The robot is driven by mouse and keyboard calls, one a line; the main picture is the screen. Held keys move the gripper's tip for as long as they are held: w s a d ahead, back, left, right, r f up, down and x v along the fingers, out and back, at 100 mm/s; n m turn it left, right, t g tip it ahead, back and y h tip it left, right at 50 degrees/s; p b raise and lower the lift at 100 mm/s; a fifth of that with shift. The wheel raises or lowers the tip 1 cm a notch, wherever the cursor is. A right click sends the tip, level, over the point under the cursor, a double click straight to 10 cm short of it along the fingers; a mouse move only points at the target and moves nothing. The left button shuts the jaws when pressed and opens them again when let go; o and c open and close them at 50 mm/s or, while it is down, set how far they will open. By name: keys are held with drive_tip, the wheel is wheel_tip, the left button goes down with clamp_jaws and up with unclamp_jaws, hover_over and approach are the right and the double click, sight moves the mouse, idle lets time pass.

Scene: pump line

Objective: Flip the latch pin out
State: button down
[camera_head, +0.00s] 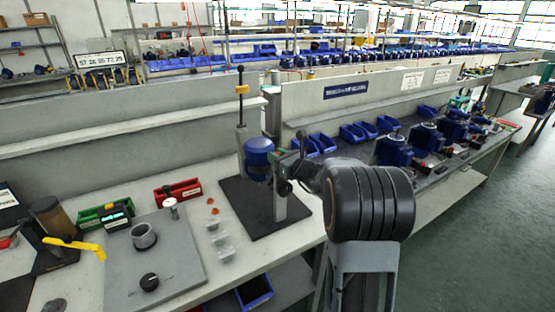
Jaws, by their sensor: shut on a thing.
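A stand with a grey post (272,112) rises from a dark square base plate (245,222) on the bench. A blue, motor-like cylinder (258,158) is held at the stand's middle. A thin upright rod with a yellow block (242,89) stands at its left. My gripper (284,164) is at the right side of the blue cylinder, close to the post. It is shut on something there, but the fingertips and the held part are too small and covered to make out. I cannot pick out the latch pin for certain.
Left of the stand, a grey plate (180,268) bears a ring and a black knob. Small grey parts (222,240), a red bin (178,191) and a green bin (104,214) are nearby. Blue bins (353,133) and blue pumps (393,150) line the bench at right.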

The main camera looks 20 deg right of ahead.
drive_tip(key=c, duration=0.9)
unclamp_jaws()
drive_tip(key=shift+r, duration=0.2)
drive_tip(key=shift+s, duration=0.1)
drive_tip(key=b+v, duration=0.1)
drive_tip(key=v, duration=1.2)
drive_tip(key=shift+s+d+b, duration=0.2)
drive_tip(key=shift+s+b, duration=0.05)
drive_tip(key=shift+b, duration=0.1)
